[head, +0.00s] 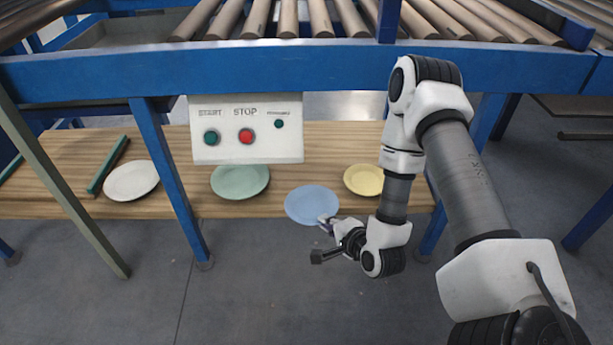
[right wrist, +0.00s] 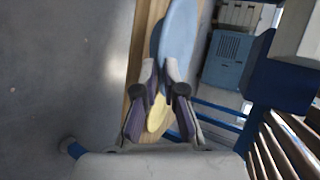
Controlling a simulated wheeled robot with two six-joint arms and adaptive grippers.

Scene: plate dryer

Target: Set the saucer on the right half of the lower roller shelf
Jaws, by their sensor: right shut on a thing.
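A light blue round saucer (head: 311,204) is held at its near rim by my right gripper (head: 328,222) in the head view. It overlaps the front edge of the low wooden board; I cannot tell whether it touches the board. In the right wrist view the blue saucer (right wrist: 180,40) extends away from between the fingers of the right gripper (right wrist: 161,75). A roller shelf (head: 290,18) with brown rollers behind a blue beam (head: 300,70) runs across the top of the head view. My left gripper is not in view.
A yellow plate (head: 363,180), a green plate (head: 240,181) and a white plate (head: 131,181) lie on the wooden board (head: 300,145). A control panel (head: 246,150) with buttons hangs under the beam. Blue legs (head: 168,180) stand in front. The grey floor (head: 250,290) is clear.

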